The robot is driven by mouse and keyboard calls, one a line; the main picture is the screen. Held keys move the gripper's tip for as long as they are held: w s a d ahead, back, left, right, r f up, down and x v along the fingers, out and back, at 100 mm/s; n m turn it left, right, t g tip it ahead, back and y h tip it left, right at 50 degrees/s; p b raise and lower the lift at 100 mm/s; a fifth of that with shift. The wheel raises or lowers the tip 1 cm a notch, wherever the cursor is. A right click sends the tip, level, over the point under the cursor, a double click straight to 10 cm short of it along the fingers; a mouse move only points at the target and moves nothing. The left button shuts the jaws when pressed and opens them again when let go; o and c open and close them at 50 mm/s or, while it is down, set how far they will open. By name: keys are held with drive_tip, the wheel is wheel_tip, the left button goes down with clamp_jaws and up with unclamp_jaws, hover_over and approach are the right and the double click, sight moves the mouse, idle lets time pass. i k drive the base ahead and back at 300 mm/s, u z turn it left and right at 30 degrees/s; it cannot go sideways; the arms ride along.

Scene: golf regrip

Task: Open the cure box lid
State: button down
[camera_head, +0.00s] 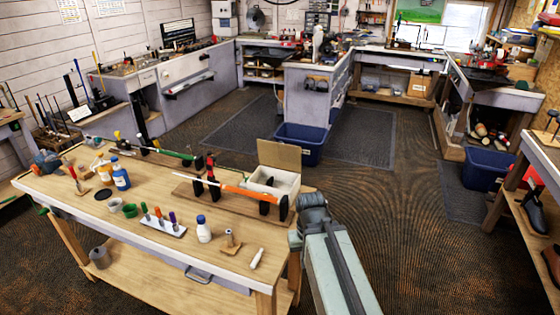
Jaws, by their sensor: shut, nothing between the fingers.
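The cure box (285,188) is a white open-topped box at the right back part of the wooden workbench (150,203). Its tan lid (280,154) stands raised along the far side, and part of the inside shows. My arm rises from the lower edge of the view, right of the bench, and its grey joint is near the bench's right edge, in front of and to the right of the box. I cannot make out my gripper's fingers. No part of my arm visibly touches the lid.
A club with an orange grip (250,192) lies across black holders in front of the box. A blue bottle (121,175), a white bottle (203,230) and a rack of colored grips (160,222) stand on the bench. A blue bin (300,143) is on the floor behind.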

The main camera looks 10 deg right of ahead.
sight(282, 156)
drive_tip(key=z, duration=1.2)
drive_tip(key=i, duration=0.7)
drive_tip(key=u, duration=4.3)
drive_tip(key=i, duration=1.05)
drive_tip(key=z, duration=0.05)
